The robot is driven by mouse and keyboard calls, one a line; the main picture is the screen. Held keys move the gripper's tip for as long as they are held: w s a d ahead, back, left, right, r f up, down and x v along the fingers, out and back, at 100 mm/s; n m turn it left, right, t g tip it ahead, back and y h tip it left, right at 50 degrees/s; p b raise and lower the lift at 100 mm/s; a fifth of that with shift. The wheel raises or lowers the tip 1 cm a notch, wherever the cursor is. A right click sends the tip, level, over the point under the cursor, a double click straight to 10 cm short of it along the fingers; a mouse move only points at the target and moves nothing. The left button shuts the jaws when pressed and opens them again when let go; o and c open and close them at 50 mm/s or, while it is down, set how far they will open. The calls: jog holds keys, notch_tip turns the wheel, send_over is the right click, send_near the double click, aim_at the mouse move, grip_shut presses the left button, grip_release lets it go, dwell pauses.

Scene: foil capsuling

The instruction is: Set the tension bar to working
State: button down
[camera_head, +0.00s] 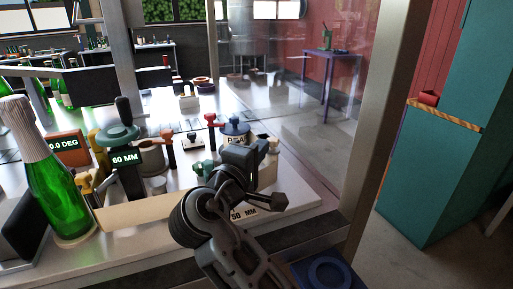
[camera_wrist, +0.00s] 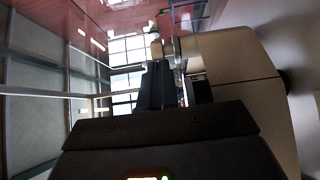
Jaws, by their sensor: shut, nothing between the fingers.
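My gripper (camera_head: 243,160) is over the right part of the bench machine in the head view, and its fingertips are hard to make out there. In the wrist view my dark fingers (camera_wrist: 160,88) are together with nothing held. A beige body (camera_wrist: 225,60) stands close beside them; I cannot tell whether they touch. No part is marked as the tension bar. My arm hides part of the machine.
A green bottle (camera_head: 58,190) with a pale capsule stands at the left. A "0.0 DEG" display (camera_head: 66,144) is behind it. A clear panel and metal post (camera_head: 383,110) bound the bench on the right. A teal cabinet (camera_head: 435,170) stands beyond.

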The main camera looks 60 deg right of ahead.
aim_at(277, 143)
jog(key=shift+s+d+r+n+t+y+p, duration=0.1)
jog(key=shift+s+d+n+t+y+p, duration=0.2)
jog(key=shift+s+n+t, duration=0.35)
jog(key=shift+s+d+n+t+y+p, duration=0.1)
jog(key=shift+s+d+n+t+p, duration=0.25)
jog(key=shift+t, duration=0.5)
jog(key=shift+s+d, duration=0.1)
jog(key=shift+s, duration=0.3)
jog(key=s+d+p, duration=0.2)
jog(key=s+d, duration=0.2)
jog(key=d, duration=0.1)
jog(key=shift+s, duration=0.2)
jog(key=shift+d, duration=0.2)
